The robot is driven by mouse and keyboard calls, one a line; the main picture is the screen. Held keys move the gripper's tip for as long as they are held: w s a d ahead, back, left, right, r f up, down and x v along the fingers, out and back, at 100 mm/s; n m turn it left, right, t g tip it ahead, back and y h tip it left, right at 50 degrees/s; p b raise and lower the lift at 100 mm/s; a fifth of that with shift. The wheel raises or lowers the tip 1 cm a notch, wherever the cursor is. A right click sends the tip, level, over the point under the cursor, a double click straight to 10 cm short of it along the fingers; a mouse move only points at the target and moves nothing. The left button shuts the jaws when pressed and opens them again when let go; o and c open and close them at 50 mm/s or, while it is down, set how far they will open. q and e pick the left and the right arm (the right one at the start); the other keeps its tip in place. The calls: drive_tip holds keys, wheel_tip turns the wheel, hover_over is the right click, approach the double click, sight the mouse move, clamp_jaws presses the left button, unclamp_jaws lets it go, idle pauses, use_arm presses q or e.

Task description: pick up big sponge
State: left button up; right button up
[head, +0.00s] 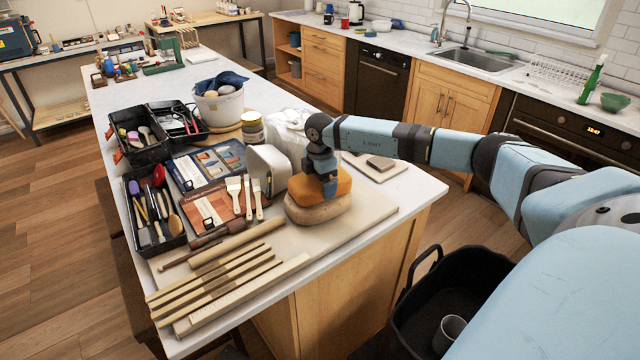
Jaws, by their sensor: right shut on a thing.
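The big sponge (302,189) is orange and rounded, at the front right part of the island worktop. It sits right above a paler tan rounded block (318,212); I cannot tell whether the two touch. My right gripper (329,190) points down from above and is shut on the orange sponge. Its fingers cover part of the sponge's top and front. My left gripper is not in view.
A grey-white upright piece (268,172) stands close to the left of the sponge. Brushes (248,197), wooden sticks (215,285) and black tool trays (153,212) crowd the left. A white bucket (219,106) stands behind. The board's (370,207) right side is clear.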

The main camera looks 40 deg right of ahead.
wheel_tip(320, 180, up, 20)
drive_tip(key=b, duration=0.2)
drive_tip(key=shift+o, duration=1.2)
drive_tip(key=shift+c, duration=1.3)
drive_tip(key=shift+f, duration=0.1)
